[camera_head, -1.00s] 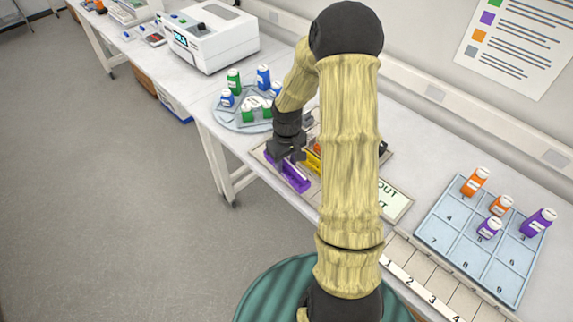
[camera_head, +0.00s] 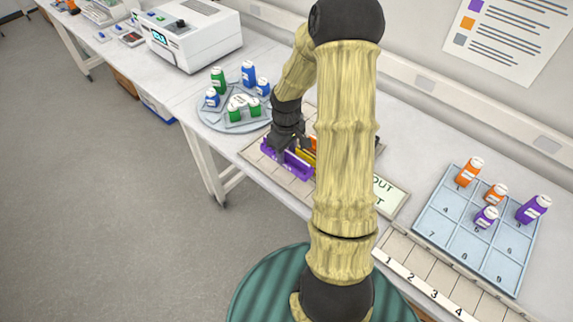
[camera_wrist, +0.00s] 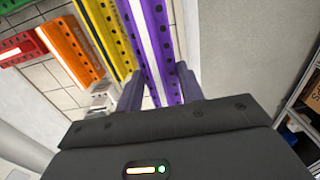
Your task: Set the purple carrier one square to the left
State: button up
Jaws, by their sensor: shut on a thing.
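The purple carrier (camera_head: 289,165) is a long narrow rack at the front of the tiled board on the bench. My gripper (camera_head: 284,146) is shut on it from above. The wrist view shows the purple carrier (camera_wrist: 152,45) between the two fingers (camera_wrist: 158,88). A yellow carrier (camera_wrist: 103,32) lies close beside it on the left, followed by an orange carrier (camera_wrist: 70,50) and a red one (camera_wrist: 20,46). I cannot tell whether the purple carrier touches the board. My arm hides the board's right part in the head view.
A round tray (camera_head: 212,117) with blue and green bottles stands behind left. A white machine (camera_head: 188,35) is farther back. A sign (camera_head: 388,196), a numbered strip (camera_head: 416,286) and a blue numbered tray (camera_head: 450,236) with orange and purple bottles lie to the right.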

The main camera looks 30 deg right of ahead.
aim_at(286, 164)
notch_tip(286, 164, down, 2)
jog(key=shift+f, duration=0.1)
jog(key=shift+f+p, duration=0.35)
jog(key=shift+f, duration=1.45)
jog(key=shift+f, duration=0.15)
jog(key=o, duration=1.1)
